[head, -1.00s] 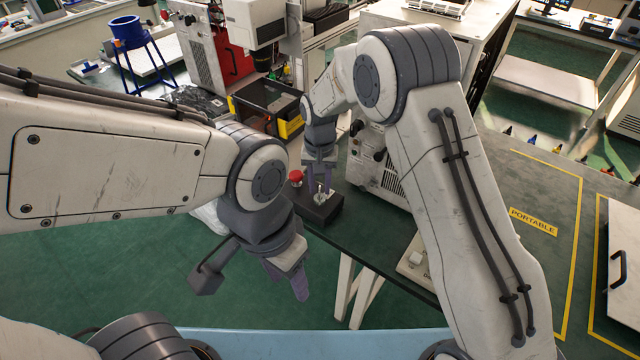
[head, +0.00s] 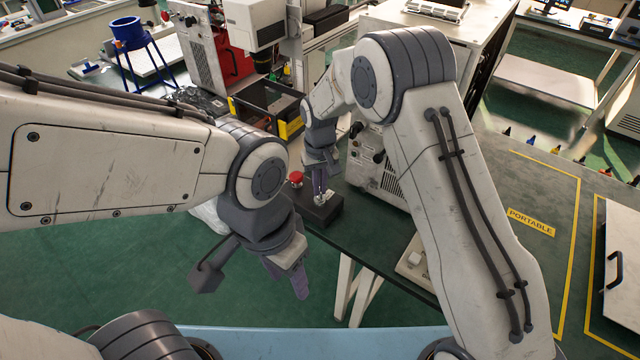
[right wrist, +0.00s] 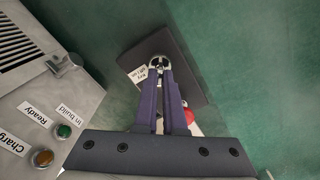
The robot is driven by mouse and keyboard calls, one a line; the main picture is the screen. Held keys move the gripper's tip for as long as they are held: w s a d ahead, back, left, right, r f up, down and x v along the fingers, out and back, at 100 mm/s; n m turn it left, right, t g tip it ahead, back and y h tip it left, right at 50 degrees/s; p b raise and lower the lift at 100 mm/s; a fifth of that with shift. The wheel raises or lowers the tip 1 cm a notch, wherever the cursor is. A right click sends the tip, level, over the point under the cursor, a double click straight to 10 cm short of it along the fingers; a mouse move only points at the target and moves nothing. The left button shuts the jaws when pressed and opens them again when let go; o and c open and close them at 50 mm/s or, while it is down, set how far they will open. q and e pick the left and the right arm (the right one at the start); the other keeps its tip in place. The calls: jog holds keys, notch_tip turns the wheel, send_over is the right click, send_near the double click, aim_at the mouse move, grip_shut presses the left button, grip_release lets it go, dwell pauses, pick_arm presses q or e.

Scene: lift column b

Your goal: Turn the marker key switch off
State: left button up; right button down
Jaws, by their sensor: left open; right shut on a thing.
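The key switch (right wrist: 159,62) is a small metal part on a dark box (head: 324,212) at the edge of the green bench. A white label (right wrist: 138,74) lies beside it on the box, only partly readable. My right gripper (head: 319,194) is shut on the key switch; in the right wrist view its purple fingers (right wrist: 160,75) meet at the metal part and hide some of it. The switch's turn angle is hard to tell. My left gripper (head: 292,280) is open and empty, lower in the head view, over the floor in front of the bench.
A grey cabinet with labelled lamps (right wrist: 53,143) stands beside the box. A yellow-trimmed black bin (head: 268,102) stands behind.

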jog(key=n, duration=0.3)
jog(key=shift+w+r+n+p, duration=0.1)
jog(key=shift+n+p, duration=0.2)
jog(key=shift+p, duration=0.05)
jog(key=shift+n, duration=1.8)
jog(key=c, duration=1)
grip_release()
notch_tip(320, 180, up, 10)
jog(key=shift+r+b, duration=0.2)
jog(key=shift+b, duration=0.2)
